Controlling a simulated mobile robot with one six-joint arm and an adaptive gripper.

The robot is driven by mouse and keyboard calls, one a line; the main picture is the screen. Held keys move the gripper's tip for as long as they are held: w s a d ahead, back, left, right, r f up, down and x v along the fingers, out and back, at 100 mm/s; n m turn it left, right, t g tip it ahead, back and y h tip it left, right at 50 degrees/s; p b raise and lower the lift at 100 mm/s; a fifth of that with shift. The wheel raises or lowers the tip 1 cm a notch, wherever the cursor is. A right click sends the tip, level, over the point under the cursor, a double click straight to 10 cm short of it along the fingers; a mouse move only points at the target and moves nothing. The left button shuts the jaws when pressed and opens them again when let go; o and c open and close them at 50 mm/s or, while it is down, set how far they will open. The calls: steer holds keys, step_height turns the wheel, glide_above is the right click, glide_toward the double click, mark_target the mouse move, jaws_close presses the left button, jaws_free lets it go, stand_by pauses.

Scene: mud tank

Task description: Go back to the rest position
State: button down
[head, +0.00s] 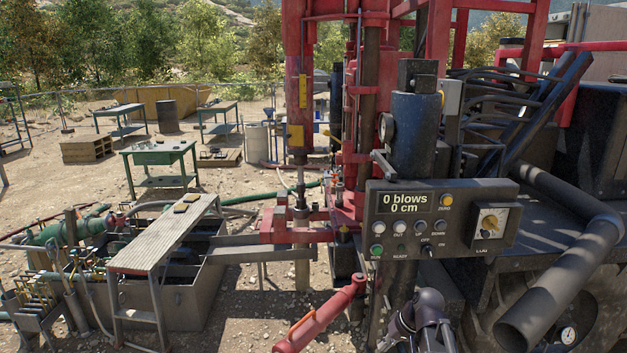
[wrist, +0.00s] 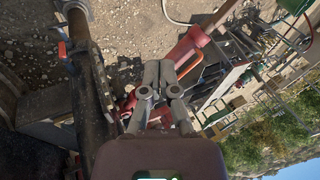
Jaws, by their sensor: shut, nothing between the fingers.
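My gripper (wrist: 159,68) is in the middle of the wrist view, its two grey fingers side by side with the tips together. It is shut and empty. Behind it in that view are stony ground and red machine parts, with a red bar and its orange handle (wrist: 190,66) just to the right of the fingertips. I cannot tell whether they touch. In the head view, dark grey parts of my arm show at the bottom, below the control panel (head: 441,219). The fingers cannot be made out clearly there.
The panel reads "0 blows 0 cm". A red lever (head: 320,318) juts out left of my arm, and a thick dark pipe (head: 555,285) lies to the right. A mud tank (head: 190,300) with a plank (head: 165,236) stands left. A green table (head: 160,152) stands farther back on open ground.

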steer(key=s+a+f+m+g+h+b, duration=0.1)
steer(key=s+f+h+b, duration=0.2)
steer(key=s, duration=0.6)
step_height(320, 180, down, 3)
steer(key=shift+a+g+h, duration=0.3)
steer(key=shift+a+h, duration=0.1)
steer(key=shift+h, duration=0.7)
steer(key=shift+w, duration=0.1)
stand_by(1.2)
